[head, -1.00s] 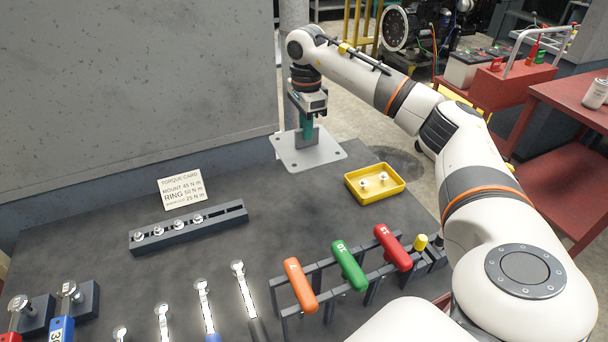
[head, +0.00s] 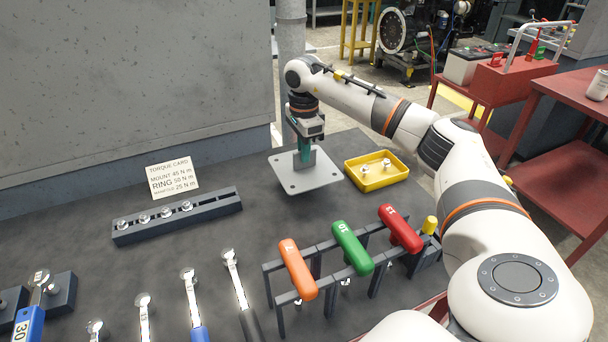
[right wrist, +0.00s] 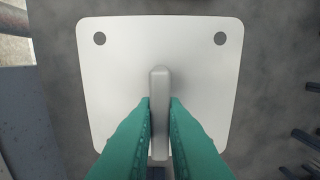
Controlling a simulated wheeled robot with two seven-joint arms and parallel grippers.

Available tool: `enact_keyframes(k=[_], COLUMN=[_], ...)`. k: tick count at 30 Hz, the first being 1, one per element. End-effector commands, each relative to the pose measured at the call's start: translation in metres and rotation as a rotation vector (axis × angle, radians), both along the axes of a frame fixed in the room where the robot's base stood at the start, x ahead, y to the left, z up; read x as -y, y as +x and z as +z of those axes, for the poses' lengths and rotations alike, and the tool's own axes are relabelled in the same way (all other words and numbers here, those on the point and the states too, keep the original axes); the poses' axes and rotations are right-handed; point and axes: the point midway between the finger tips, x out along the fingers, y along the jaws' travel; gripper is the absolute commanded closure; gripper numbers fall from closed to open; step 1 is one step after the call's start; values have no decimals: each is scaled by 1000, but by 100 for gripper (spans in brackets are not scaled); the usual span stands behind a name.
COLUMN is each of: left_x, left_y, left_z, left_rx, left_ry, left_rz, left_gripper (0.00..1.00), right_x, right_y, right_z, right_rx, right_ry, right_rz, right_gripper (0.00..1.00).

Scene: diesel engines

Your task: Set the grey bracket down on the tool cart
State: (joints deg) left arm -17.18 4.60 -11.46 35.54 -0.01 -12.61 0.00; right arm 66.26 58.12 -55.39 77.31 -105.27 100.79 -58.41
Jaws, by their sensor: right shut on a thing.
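The grey bracket (head: 291,181) is a pale flat plate with corner holes and an upright tab. My right gripper (head: 304,158) has its green fingers shut on that tab. In the right wrist view the bracket (right wrist: 110,70) lies flat below, with the tab between the fingertips (right wrist: 160,105). The tool cart (head: 250,222) has a dark grey top. The bracket is level over its far part, left of the yellow tray; I cannot tell whether it touches the top. My left gripper is not in view.
A yellow tray (head: 396,176) with small metal parts stands just right of the bracket. A slotted bolt rail (head: 215,203) and torque card (head: 172,178) are to the left. A rack with orange, green and red handles (head: 352,247) and several wrenches are nearer.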

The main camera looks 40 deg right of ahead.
Motion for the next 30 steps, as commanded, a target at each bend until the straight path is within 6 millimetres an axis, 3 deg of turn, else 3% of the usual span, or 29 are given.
enact_keyframes(k=[3,16,25,27,30], left_x=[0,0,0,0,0], left_y=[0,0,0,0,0], left_z=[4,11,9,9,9], left_rx=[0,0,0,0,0], left_ry=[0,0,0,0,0], left_rz=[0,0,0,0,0], left_gripper=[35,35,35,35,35], right_x=[0,0,0,0,0], right_y=[0,0,0,0,0], right_z=[-18,-63,-67,-68,-68], right_rx=[0,0,3,2,1], right_ry=[0,0,0,-1,0], right_rz=[-1,-1,0,0,0], right_gripper=[100,100,100,81,68])
